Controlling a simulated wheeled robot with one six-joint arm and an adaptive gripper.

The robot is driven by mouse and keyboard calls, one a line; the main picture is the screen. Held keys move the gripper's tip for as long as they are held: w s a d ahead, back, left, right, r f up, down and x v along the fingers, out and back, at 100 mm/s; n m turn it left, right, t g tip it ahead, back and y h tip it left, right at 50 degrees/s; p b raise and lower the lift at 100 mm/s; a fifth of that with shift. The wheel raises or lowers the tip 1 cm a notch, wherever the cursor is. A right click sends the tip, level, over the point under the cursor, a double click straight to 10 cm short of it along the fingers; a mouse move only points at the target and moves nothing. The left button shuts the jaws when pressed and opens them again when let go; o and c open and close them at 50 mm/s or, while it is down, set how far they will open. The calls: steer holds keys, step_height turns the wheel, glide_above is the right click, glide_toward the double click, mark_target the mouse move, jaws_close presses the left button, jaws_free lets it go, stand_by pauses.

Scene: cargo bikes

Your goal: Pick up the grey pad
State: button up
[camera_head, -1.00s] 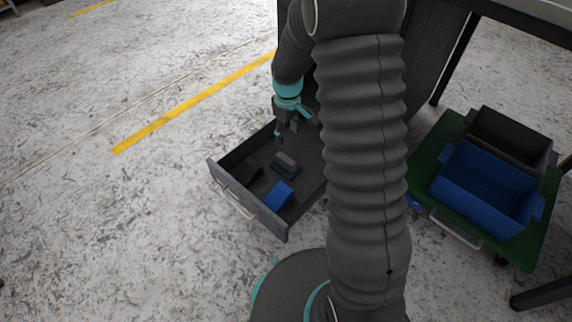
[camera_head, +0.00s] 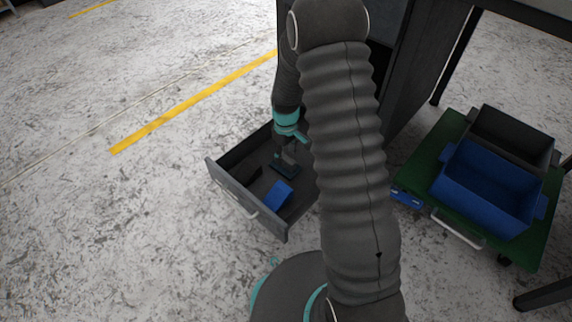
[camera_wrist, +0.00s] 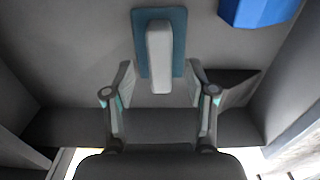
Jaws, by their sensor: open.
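The grey pad is a light grey oblong block on a flat teal base (camera_wrist: 160,52). It lies in an open drawer, where the head view (camera_head: 287,170) shows it partly hidden by my gripper. My gripper (camera_wrist: 160,80) is open and empty, pointing down into the drawer. In the wrist view its two fingers stand left and right of the lower part of the pad, with gaps on both sides. In the head view my gripper (camera_head: 285,155) is right over the pad. I cannot tell the exact height between them.
The drawer front (camera_head: 245,200) and its walls enclose the pad. A blue block (camera_head: 279,193) lies beside it, also in the wrist view (camera_wrist: 258,10). A dark item (camera_head: 247,174) is near the drawer's left. Blue (camera_head: 486,188) and black bins stand on a green cart to the right.

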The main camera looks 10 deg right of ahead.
mark_target(285, 157)
step_height(285, 157, down, 4)
steer(key=shift+w+r, duration=0.1)
steer(key=shift+c, duration=0.2)
jaws_close()
steer(key=shift+r, duration=0.15)
steer(key=shift+r, duration=0.55)
step_height(285, 157, up, 3)
steer(key=shift+f, duration=0.15)
steer(key=s+d+r+p, duration=0.1)
steer(key=s+d+r, duration=0.4)
steer(key=s, duration=0.5)
step_height(285, 157, up, 2)
steer(key=shift+s+d+p, duration=0.2)
steer(key=shift+p, duration=0.1)
